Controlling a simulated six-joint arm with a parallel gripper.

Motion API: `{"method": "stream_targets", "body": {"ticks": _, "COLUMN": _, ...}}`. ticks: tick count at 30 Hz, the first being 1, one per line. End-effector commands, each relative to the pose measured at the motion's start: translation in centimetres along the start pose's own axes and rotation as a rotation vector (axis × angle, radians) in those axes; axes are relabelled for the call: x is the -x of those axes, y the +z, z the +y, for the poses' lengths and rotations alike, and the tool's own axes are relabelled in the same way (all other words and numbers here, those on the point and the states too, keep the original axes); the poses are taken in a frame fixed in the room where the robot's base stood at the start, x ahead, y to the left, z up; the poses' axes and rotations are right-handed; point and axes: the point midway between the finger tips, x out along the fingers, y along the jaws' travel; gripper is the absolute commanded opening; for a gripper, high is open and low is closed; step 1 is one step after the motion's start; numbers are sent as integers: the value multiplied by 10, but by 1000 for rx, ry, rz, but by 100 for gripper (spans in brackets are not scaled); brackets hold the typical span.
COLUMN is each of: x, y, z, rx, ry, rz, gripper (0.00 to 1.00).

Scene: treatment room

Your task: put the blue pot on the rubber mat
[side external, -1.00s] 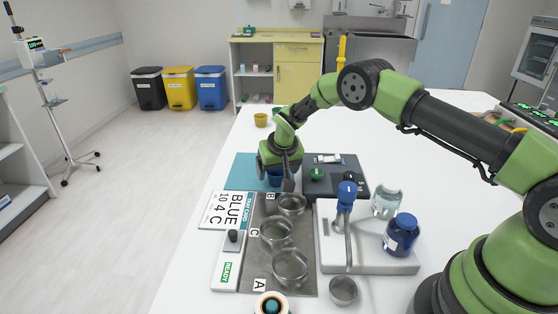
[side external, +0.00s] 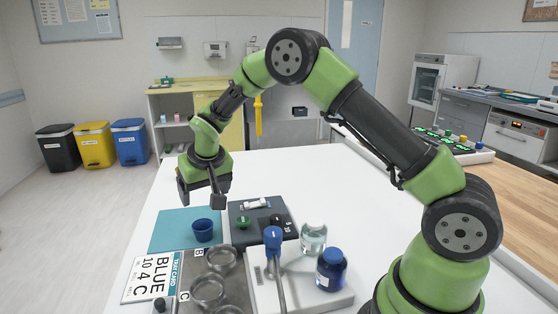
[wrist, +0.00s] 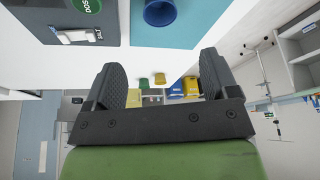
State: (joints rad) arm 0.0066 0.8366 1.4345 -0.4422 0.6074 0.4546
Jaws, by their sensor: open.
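The blue pot (side external: 203,230) stands upright on the teal rubber mat (side external: 170,232), near the mat's right side. In the wrist view the blue pot (wrist: 159,12) shows at the top edge, partly cut off, on the teal mat (wrist: 196,30). My gripper (side external: 200,203) is above and behind the pot, clear of it, with its fingers apart. The wrist view shows both fingers of my gripper (wrist: 167,80) spread with nothing between them.
A dark scale-like tray (side external: 262,208) lies right of the mat. Metal bowls (side external: 208,290), a white card (side external: 150,277), and a stand with a blue bottle (side external: 331,269) are in front. The white table behind is mostly clear.

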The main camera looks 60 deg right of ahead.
Motion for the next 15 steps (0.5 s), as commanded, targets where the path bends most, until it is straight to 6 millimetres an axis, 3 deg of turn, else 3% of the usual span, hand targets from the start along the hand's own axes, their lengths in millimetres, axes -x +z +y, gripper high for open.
{"method": "stream_targets", "body": {"ticks": 4, "x": 39, "y": -1, "z": 2, "rx": -12, "ry": -24, "rz": 19, "gripper": 80}}
{"method": "stream_targets", "body": {"ticks": 8, "x": 100, "y": 9, "z": 10, "rx": -29, "ry": -67, "rz": 38, "gripper": 80}}
{"method": "stream_targets", "body": {"ticks": 15, "x": 201, "y": 64, "z": 30, "rx": -50, "ry": -171, "rz": 73, "gripper": 80}}
